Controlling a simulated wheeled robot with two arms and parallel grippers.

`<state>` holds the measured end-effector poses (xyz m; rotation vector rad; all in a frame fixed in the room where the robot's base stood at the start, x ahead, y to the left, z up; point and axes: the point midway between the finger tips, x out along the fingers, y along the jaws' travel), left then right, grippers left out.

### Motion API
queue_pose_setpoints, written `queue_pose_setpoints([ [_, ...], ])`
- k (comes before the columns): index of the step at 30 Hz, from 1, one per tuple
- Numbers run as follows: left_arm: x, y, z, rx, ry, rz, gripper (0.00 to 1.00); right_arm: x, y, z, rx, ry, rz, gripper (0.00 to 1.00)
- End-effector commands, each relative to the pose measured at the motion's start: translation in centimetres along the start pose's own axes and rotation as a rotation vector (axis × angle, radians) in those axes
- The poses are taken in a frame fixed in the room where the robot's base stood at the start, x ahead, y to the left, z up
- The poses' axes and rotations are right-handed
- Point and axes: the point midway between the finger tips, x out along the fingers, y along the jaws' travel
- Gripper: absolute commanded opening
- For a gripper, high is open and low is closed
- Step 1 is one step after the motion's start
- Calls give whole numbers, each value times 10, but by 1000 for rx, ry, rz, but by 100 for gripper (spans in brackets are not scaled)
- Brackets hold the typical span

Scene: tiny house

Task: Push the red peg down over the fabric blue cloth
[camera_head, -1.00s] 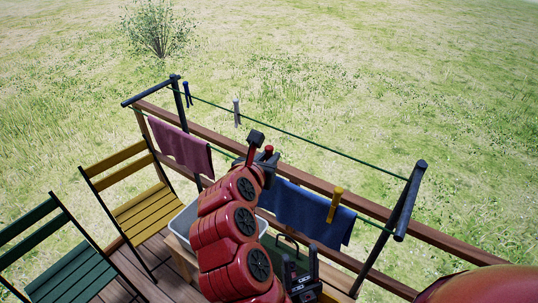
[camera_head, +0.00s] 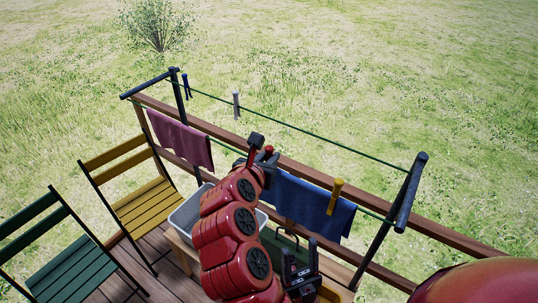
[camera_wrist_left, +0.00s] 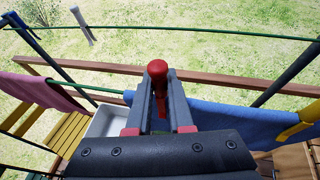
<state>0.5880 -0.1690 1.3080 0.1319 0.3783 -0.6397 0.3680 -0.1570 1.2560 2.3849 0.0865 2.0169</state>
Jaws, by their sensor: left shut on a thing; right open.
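The red peg (camera_wrist_left: 157,75) stands upright between the fingers of my left gripper (camera_wrist_left: 160,95), which is shut on it. In the head view my left gripper (camera_head: 262,146) is at the left end of the blue cloth (camera_head: 300,202), and the peg's red top (camera_head: 269,149) shows beside a dark finger. The cloth hangs over the near green line and also shows right of the fingers in the wrist view (camera_wrist_left: 225,118). The peg's lower end is hidden, so I cannot tell whether it touches the cloth. My right gripper (camera_head: 300,268) is open and empty below the cloth.
A yellow peg (camera_head: 335,196) grips the cloth's right part. A purple cloth (camera_head: 180,140) hangs at left. A wooden rail (camera_head: 440,232) runs behind the line. A grey tub (camera_head: 187,212), a yellow chair (camera_head: 140,205) and a green chair (camera_head: 70,270) stand at left.

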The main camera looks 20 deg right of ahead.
Motion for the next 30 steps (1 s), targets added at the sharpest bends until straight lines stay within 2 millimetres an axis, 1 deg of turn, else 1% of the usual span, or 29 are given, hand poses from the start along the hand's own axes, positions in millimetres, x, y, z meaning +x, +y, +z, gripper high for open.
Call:
queue_pose_setpoints([
  [6,2,0,-4,0,-1,1,0,-2,0,0,0,0,0,54],
  [13,2,0,-4,0,-1,1,0,-1,0,0,0,0,0,54],
  [14,2,0,-4,0,-1,1,21,-1,0,0,0,0,0,54],
  [15,2,0,-4,0,-1,1,28,-1,0,0,0,0,0,54],
  [19,2,0,-4,0,-1,1,52,-1,0,0,0,0,0,54],
  [20,2,0,-4,0,-1,1,54,-1,0,0,0,0,0,54],
  [30,0,3,-3,-1,0,1,54,0,0,0,0,0,0,54],
])
